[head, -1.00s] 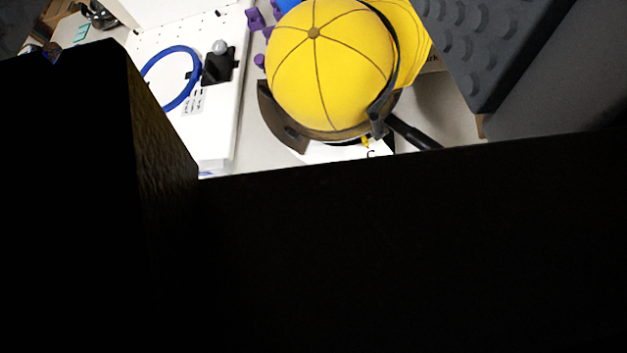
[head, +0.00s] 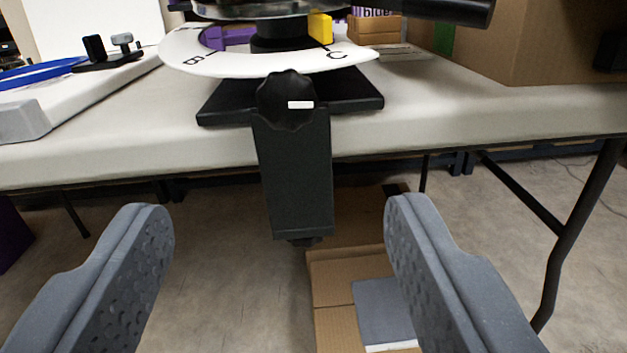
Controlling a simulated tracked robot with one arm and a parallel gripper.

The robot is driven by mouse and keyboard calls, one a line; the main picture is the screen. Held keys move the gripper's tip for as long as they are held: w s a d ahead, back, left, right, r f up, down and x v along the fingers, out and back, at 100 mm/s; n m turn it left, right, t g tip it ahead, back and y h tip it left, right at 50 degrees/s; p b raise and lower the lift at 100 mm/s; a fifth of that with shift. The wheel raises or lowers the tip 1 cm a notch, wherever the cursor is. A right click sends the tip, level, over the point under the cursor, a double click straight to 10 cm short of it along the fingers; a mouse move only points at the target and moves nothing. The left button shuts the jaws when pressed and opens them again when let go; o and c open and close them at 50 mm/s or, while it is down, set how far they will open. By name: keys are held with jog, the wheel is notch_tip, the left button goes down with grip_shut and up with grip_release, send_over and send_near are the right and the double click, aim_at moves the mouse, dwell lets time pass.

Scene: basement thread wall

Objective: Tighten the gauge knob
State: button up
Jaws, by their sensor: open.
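The black scalloped gauge knob (head: 287,99) with a short white mark faces me at the front of the table. It sits at the top of a black block-shaped bracket (head: 294,178) that hangs over the table edge. Just above and behind it is a white dial ring (head: 280,62) with the letters B and C. My gripper (head: 272,222) is open and empty, its two grey fingers wide apart. The fingertips show below the knob in the picture, one on each side of the bracket, and touch neither.
The pale table (head: 480,115) spans the view; its dark leg (head: 570,230) stands at the right. A white board (head: 85,95) with a blue ring (head: 40,72) lies at the left. A cardboard box (head: 545,45) stands at the right, and flat cardboard (head: 335,290) lies on the floor below.

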aim_at(289, 100)
jog(key=w, duration=0.4)
jog(key=w+b, duration=0.1)
jog(key=w, duration=0.4)
jog(key=w+b, duration=0.1)
jog(key=w, duration=0.3)
jog(key=shift+w+d, duration=0.35)
jog(key=c, duration=1)
